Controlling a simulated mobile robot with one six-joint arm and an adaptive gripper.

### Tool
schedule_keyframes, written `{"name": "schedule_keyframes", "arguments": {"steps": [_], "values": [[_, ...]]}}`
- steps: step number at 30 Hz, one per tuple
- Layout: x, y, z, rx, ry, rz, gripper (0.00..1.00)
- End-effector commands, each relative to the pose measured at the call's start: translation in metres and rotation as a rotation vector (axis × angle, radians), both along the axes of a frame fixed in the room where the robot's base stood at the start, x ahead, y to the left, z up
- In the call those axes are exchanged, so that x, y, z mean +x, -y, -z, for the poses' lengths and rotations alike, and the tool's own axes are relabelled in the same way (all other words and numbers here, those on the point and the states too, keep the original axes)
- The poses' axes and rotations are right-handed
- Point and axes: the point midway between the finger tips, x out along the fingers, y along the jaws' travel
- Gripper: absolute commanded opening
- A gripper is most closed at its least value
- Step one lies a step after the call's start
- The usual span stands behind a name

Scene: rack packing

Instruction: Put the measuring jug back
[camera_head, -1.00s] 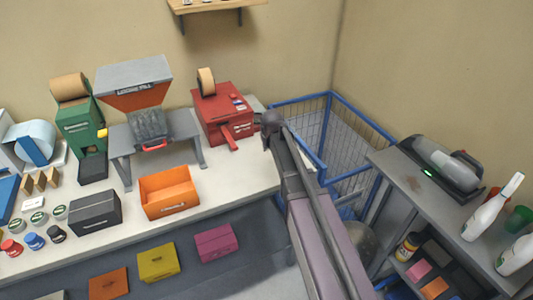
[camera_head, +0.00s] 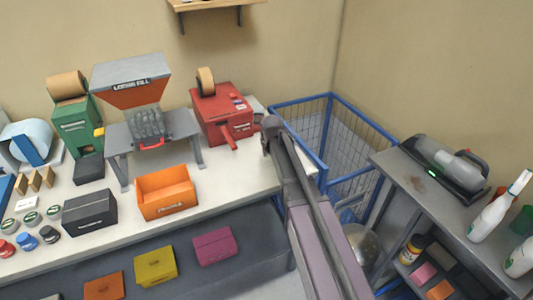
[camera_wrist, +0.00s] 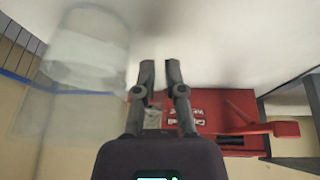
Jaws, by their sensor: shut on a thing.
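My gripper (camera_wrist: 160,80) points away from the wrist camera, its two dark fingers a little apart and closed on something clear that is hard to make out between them. A blurred, translucent cylinder (camera_wrist: 85,55), which looks like the measuring jug, fills the upper left of the wrist view close beside the fingers. In the head view my gripper (camera_head: 270,123) is above the right end of the workbench, just right of the red machine (camera_head: 222,112). The jug cannot be made out in the head view. The red machine also shows behind the fingers in the wrist view (camera_wrist: 235,110).
A blue wire cage (camera_head: 345,135) stands right of the workbench (camera_head: 230,175). The loose-fill hopper (camera_head: 130,75) and an orange bin (camera_head: 167,192) are left of the red machine. A grey shelf unit (camera_head: 410,175) at right holds a handheld vacuum (camera_head: 450,165) and white bottles (camera_head: 492,212).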

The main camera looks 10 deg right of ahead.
Motion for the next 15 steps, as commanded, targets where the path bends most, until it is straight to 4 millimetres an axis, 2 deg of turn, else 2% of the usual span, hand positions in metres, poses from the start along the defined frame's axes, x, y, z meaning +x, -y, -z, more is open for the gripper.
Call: {"name": "schedule_keyframes", "arguments": {"steps": [3, 4, 7, 15], "values": [[0.0001, 0.0002, 0.0035, -0.001, 0.001, 0.000, 0.00], [0.0001, 0.0002, 0.0029, 0.000, 0.000, 0.000, 0.20], [0.0001, 0.0003, 0.0024, 0.000, 0.000, 0.000, 0.48], [0.0000, 0.0004, 0.0024, 0.000, 0.000, 0.000, 0.48]]}}
